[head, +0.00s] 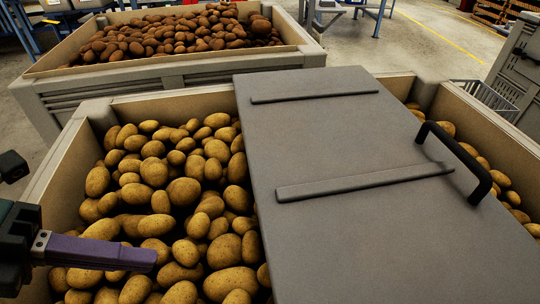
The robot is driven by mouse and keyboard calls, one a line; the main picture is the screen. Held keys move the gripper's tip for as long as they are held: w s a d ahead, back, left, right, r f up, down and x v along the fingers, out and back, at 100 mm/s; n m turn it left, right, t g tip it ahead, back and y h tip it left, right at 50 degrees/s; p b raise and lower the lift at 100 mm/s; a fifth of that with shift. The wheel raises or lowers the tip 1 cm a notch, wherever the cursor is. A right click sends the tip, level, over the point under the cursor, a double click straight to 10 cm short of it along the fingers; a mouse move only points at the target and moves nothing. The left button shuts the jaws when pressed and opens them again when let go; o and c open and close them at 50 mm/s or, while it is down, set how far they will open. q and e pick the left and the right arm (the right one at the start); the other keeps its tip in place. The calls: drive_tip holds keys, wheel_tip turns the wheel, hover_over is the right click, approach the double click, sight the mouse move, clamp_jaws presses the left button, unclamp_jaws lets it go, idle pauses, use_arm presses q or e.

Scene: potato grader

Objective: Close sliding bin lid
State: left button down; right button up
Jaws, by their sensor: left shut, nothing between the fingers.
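A grey sliding lid (345,225) lies across the right and middle part of a bin (60,170) of yellow potatoes. The lid has two raised ribs and a black bar handle (462,158) near its right edge. The left part of the bin is uncovered, and a narrow strip with potatoes also shows to the right of the lid. My left gripper (150,258) comes in at the lower left with its purple fingers shut and empty. It is over the uncovered potatoes (185,190), apart from the lid and left of it. My right gripper is not in view.
A second bin (180,75) of browner potatoes stands behind. Blue-legged benches stand at the back. Open concrete floor (425,45) shows at the back right.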

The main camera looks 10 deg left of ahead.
use_arm(q)
drive_tip(key=x, duration=0.7)
drive_tip(key=shift+w+d, duration=0.2)
drive_tip(key=shift+d, duration=0.05)
drive_tip(key=shift+w+d+f+p, duration=0.1)
drive_tip(key=shift+w+d, duration=0.2)
drive_tip(key=shift+d, duration=0.4)
drive_tip(key=shift+w+d+f+p, duration=0.1)
drive_tip(key=shift+w+d, duration=0.2)
drive_tip(key=shift+d, duration=0.4)
drive_tip(key=shift+w+d+p, duration=0.1)
drive_tip(key=shift+w+d, duration=0.2)
drive_tip(key=shift+d, duration=0.4)
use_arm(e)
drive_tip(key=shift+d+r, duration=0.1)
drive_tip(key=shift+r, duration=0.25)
use_arm(q)
drive_tip(key=shift+d, duration=0.1)
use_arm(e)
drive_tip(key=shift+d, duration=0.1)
